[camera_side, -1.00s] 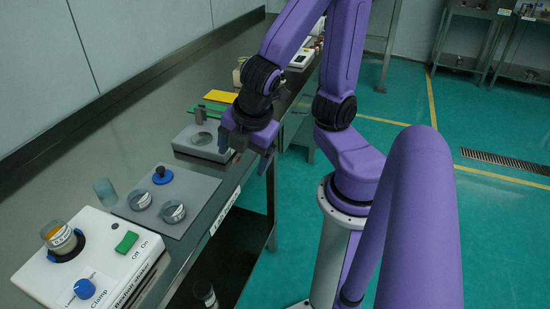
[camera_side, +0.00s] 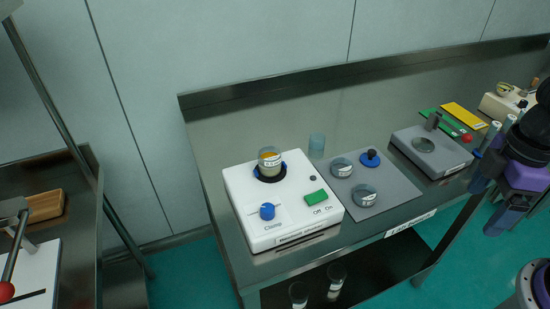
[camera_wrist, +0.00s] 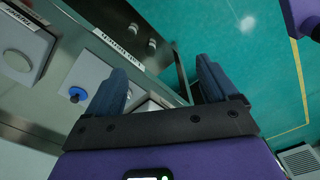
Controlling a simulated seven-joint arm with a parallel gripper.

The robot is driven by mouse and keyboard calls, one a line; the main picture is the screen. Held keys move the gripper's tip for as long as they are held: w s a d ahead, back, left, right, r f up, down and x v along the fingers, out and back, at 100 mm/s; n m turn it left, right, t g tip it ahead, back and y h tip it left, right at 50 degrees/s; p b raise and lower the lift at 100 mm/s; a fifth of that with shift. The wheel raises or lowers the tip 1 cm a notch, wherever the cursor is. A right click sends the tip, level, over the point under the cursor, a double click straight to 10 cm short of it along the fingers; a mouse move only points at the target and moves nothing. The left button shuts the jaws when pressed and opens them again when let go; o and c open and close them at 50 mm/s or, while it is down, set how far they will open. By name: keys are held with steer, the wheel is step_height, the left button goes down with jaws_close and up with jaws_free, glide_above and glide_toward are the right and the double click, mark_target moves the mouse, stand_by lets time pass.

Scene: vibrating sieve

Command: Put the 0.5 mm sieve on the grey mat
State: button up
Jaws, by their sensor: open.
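The grey mat (camera_side: 385,205) lies on the bench in the side view. Two round sieves, one farther back (camera_side: 342,167) and one nearer (camera_side: 365,195), rest on it beside a blue piece with a black knob (camera_side: 371,158). The labels are too small to tell which sieve is 0.5 mm. My gripper (camera_side: 492,190) is open and empty by the bench's front edge, right of the mat. Its spread fingers show in the wrist view (camera_wrist: 162,78).
The shaker has a blue clamp knob (camera_side: 267,211) and a green switch (camera_side: 316,197). A pale blue cup (camera_side: 316,146) stands behind the mat. A grey-white device with a round plate (camera_side: 440,160) lies between mat and gripper. Jars (camera_side: 336,277) stand on the lower shelf.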

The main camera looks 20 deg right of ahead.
steer(key=w+a+r+m, duration=0.5)
steer(key=w+a+m, duration=0.3)
steer(key=w+a, duration=0.35)
step_height(320, 180, up, 4)
steer(key=m, duration=2.1)
glide_above(269, 148)
steer(key=s, duration=0.2)
steer(key=f, duration=1.1)
steer(key=shift+s+a+f, duration=0.2)
steer(key=shift+f, duration=0.05)
steer(key=shift+a+f, duration=0.15)
steer(key=shift+f, duration=2.5)
steer(key=c, duration=1.2)
